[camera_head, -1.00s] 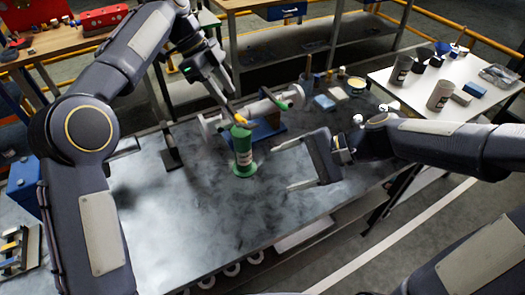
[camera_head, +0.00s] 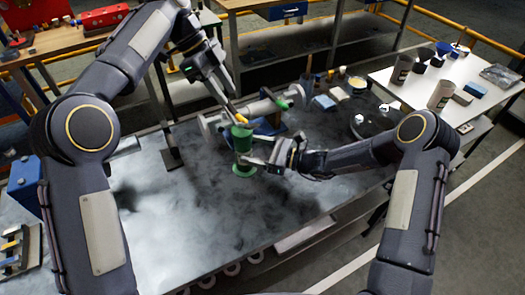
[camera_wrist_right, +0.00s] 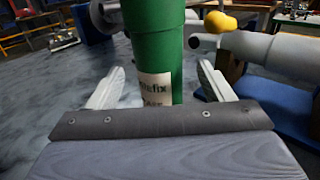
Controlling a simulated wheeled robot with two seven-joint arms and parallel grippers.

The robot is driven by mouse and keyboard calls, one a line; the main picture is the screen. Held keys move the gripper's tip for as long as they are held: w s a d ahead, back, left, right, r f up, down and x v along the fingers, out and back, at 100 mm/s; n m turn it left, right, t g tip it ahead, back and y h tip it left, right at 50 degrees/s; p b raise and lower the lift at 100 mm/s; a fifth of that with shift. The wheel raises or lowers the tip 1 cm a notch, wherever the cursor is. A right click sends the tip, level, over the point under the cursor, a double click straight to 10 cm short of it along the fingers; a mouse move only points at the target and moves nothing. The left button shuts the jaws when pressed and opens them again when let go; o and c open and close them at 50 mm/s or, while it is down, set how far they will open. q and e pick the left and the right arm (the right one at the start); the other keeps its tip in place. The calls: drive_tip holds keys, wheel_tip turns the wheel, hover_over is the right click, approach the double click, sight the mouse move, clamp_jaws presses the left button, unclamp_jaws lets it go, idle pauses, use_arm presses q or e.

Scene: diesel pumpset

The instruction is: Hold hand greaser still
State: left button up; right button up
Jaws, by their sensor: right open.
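The hand greaser (camera_head: 242,138) is a green upright cylinder with a wide foot, standing on the grey bench top (camera_head: 200,215). It also shows in the right wrist view (camera_wrist_right: 155,45), with a pale printed label facing me. My right gripper (camera_head: 248,161) is open, low on the greaser's right side. In the right wrist view its two fingers (camera_wrist_right: 160,75) lie on either side of the green body, with gaps visible. My left gripper (camera_head: 232,108) comes down from above, close to the greaser's top by a yellow part; its jaws are too small to read.
A grey pipe piece (camera_head: 268,106) on a blue support (camera_head: 268,127) lies just behind the greaser. A yellow knob (camera_wrist_right: 220,21) is near it. Cups and boxes stand on a white table (camera_head: 470,110) at right. The front of the bench is clear.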

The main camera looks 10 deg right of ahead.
sight(239, 146)
drive_tip(key=shift+x, duration=2.6)
drive_tip(key=shift+c, duration=1.2)
clamp_jaws()
